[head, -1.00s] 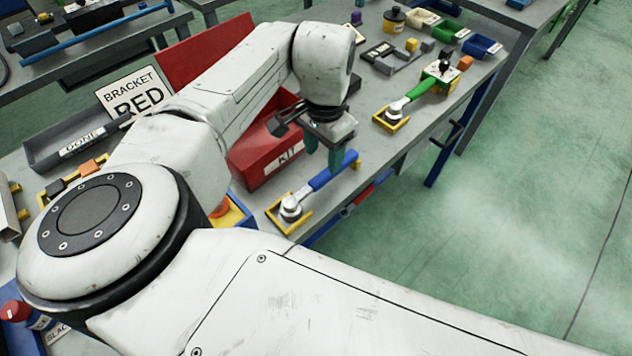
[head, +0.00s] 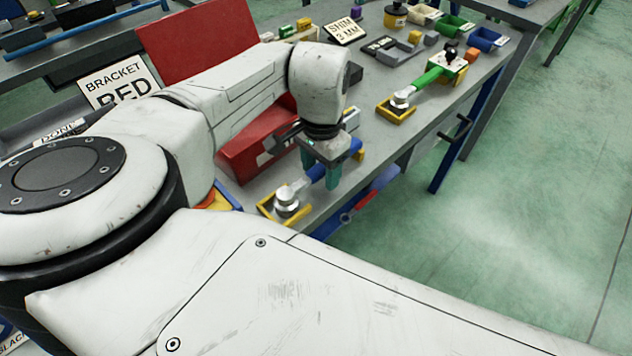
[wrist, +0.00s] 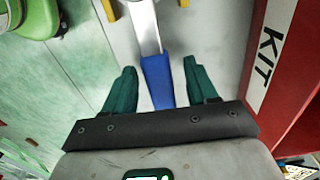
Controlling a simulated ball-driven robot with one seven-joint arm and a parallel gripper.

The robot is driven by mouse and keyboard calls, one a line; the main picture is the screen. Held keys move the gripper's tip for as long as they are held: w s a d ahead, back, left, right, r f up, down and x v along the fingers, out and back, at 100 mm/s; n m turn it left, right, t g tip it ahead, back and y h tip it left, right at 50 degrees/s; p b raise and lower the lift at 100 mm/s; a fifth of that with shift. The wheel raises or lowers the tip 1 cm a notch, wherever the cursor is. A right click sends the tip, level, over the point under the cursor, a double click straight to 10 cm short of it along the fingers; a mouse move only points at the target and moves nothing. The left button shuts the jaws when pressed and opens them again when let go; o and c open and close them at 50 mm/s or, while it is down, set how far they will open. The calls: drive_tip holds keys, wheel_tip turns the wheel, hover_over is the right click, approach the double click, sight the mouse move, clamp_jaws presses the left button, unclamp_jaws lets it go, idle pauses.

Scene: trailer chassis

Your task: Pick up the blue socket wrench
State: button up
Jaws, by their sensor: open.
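The blue socket wrench (head: 316,173) lies at the table's front edge in the head view, with its silver head in a yellow holder (head: 266,207) and its blue handle pointing up and right. My gripper (head: 320,183) is open and low over the handle, hiding part of it. In the wrist view the blue handle (wrist: 157,80) lies between the two green fingers of my gripper (wrist: 159,82), with a gap on each side. Its silver shaft runs to the top edge of that view. Whether the fingertips reach down to the handle's height I cannot tell.
A red KIT box (head: 240,150) stands close beside the wrench; its wall (wrist: 298,90) fills the right of the wrist view. A green-handled wrench (head: 428,78) lies farther along the table in another yellow holder (head: 396,113). Open floor lies beyond the front edge.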

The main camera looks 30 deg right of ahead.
drive_tip(key=shift+f+b, duration=0.3)
drive_tip(key=shift+f, duration=0.35)
drive_tip(key=shift+c, duration=0.4)
drive_tip(key=shift+r, duration=0.1)
clamp_jaws()
